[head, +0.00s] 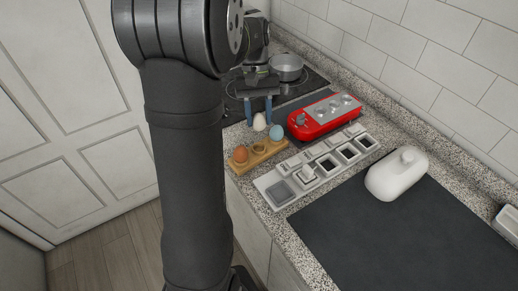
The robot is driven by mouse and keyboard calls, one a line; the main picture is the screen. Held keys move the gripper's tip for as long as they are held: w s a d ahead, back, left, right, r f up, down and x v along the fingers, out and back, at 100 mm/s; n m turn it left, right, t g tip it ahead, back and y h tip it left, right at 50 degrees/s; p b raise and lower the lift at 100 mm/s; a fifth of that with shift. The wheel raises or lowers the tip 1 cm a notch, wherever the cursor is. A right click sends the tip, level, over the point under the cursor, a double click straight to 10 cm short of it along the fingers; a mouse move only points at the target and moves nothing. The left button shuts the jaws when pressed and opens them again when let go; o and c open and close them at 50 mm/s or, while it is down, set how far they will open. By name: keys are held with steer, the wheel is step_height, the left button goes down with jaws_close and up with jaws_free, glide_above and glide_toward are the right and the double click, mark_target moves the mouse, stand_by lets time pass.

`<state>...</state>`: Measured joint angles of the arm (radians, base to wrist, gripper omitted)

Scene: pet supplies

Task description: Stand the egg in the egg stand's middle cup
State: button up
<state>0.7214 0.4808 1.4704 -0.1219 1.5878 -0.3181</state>
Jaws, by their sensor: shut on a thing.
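The wooden egg stand (249,163) lies on the counter in the head view. A brown egg (240,154) sits in its left cup and a blue egg (276,132) in its right cup. The middle cup (259,148) is empty. My gripper (260,117) points down with its blue fingers on either side of a white egg (259,123) and is shut on it. The white egg appears upright, above and behind the middle cup in the picture. Its exact height over the counter is hard to tell.
A red device with a grey top (325,113) stands right of the stand. A white compartment tray (269,184) lies in front, near a white lidded dish (397,175) and a dark mat (370,245). A metal pot (286,67) stands on the hob behind.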

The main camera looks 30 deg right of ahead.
steer(key=s+d+r+m, duration=0.15)
steer(key=s+r, duration=0.25)
steer(key=s, duration=0.8)
glide_above(259, 149)
step_height(259, 149, down, 6)
steer(key=shift+f, duration=0.2)
step_height(259, 149, down, 4)
steer(key=shift+f, duration=0.1)
steer(key=o, duration=1)
steer(key=v, duration=1.2)
steer(key=shift+d, duration=0.2)
steer(key=shift+s, duration=0.2)
